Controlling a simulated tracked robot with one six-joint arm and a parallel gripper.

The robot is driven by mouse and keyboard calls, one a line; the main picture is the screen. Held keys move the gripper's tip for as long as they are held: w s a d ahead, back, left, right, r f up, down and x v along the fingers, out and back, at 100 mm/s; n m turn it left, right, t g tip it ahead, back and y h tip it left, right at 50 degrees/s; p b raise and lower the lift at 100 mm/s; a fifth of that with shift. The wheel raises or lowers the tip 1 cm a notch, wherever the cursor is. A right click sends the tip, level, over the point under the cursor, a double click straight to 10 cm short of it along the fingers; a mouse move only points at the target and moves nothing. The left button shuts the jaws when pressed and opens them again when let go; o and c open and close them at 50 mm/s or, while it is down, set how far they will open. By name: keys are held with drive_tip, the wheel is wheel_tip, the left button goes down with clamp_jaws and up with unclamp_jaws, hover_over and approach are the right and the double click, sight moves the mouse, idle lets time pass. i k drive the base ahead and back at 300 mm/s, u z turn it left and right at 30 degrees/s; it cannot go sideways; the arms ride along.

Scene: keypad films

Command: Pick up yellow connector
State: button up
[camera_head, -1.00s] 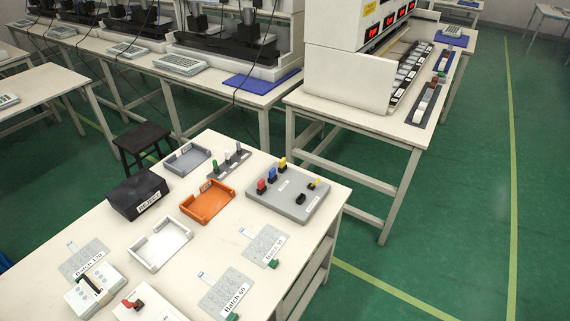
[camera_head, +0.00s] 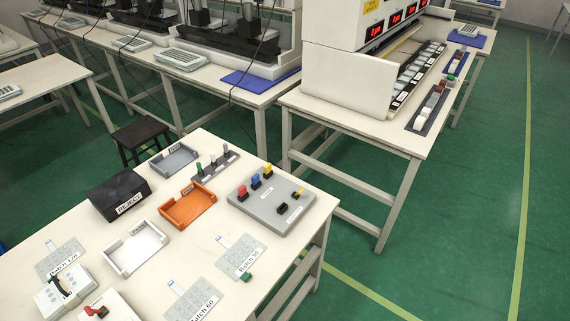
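A grey board (camera_head: 262,217) lies on the right part of the near white table. A yellow connector (camera_head: 268,171) stands upright at the board's back edge, beside a blue connector (camera_head: 255,181) and a red connector (camera_head: 243,194). A second, smaller yellow piece (camera_head: 299,193) sits at the board's right side, near a black block (camera_head: 282,208). My gripper is not in view.
The near table also holds an orange tray (camera_head: 187,206), a white tray (camera_head: 135,248), a grey tray (camera_head: 175,159), a black reject box (camera_head: 118,194) and batch cards. A white table (camera_head: 385,136) with a display machine stands behind. Green floor (camera_head: 450,200) is open at right.

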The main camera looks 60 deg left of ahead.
sight(267, 169)
drive_tip(key=i, duration=2.05)
drive_tip(key=u, duration=3.25)
